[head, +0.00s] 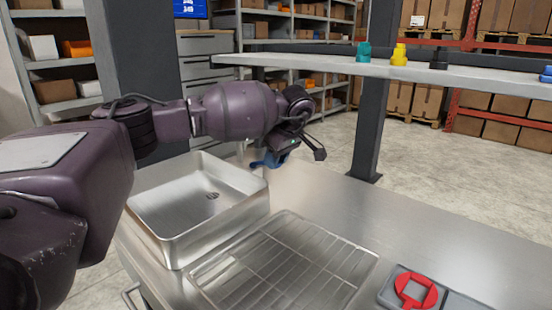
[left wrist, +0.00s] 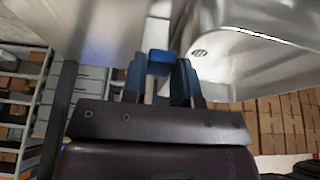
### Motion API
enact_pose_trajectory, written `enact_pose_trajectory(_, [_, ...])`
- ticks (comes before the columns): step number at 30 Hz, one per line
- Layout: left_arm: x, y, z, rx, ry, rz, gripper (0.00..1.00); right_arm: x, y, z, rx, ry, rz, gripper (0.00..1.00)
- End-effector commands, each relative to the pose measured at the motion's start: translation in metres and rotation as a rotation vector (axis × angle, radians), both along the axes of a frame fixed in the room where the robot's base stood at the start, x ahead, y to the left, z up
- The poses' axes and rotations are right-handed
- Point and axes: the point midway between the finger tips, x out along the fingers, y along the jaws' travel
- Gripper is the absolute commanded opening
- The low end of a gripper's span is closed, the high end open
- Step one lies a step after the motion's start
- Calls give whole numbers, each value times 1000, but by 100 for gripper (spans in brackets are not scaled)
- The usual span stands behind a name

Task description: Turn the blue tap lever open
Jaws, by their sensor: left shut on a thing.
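The blue tap lever (left wrist: 161,58) shows in the left wrist view between the two fingers of my left gripper (left wrist: 160,80). The fingers are closed in on it from both sides. In the head view my left gripper (head: 272,158) is at the back right corner of the steel sink (head: 185,250), and a bit of blue shows at its tips. My gripper and wrist hide most of the tap there, so I cannot tell how far the lever is turned. My right gripper is in neither view.
A wire drying rack (head: 285,265) lies right of the sink. A red piece (head: 413,290) sits on a grey tray at bottom right. A raised shelf (head: 400,70) with small coloured items crosses behind. The steel counter (head: 380,220) is clear at right.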

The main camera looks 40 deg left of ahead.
Motion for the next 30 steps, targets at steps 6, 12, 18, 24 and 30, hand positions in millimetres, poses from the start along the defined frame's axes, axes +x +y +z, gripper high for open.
enact_pose_trajectory(6, [-4,0,2,0,-1,-39,0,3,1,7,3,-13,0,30])
enact_pose_trajectory(12, [-15,2,6,1,-5,-147,0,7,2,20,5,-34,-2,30])
enact_pose_trajectory(18, [-30,7,7,1,-6,-317,0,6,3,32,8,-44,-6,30])
enact_pose_trajectory(24, [-45,16,5,1,-3,-507,0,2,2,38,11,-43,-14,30])
enact_pose_trajectory(30, [-58,26,3,1,-2,-696,0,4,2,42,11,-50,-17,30])
